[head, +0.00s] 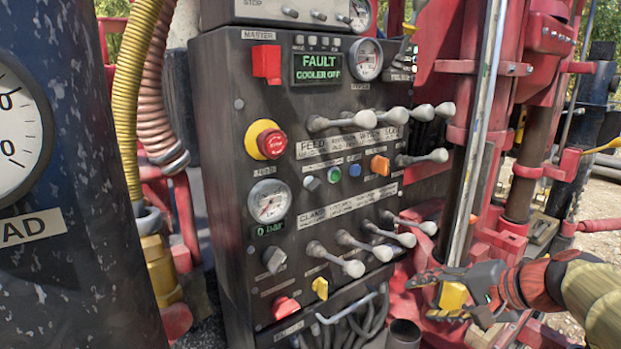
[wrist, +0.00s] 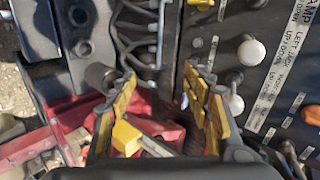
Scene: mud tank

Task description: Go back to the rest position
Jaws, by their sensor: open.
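My gripper (head: 428,294) is at the lower right of the head view, in front of the red machinery and right of the control panel's lower levers. In the wrist view its two yellow-padded fingers (wrist: 160,80) are spread apart, with nothing held between their tips. Dark hoses and a dark round part (wrist: 100,77) lie beyond the fingertips. The control panel (head: 335,240) fills the middle of the head view. Its display (head: 318,67) reads "FAULT COOLER OFF".
White-knobbed levers (head: 352,268) stick out of the panel near my gripper. A long silver rod (head: 478,140) runs down just above the gripper. A red emergency button (head: 272,144) and an orange switch (head: 379,165) stand out on the panel. A blue-black tank (head: 85,270) stands at left.

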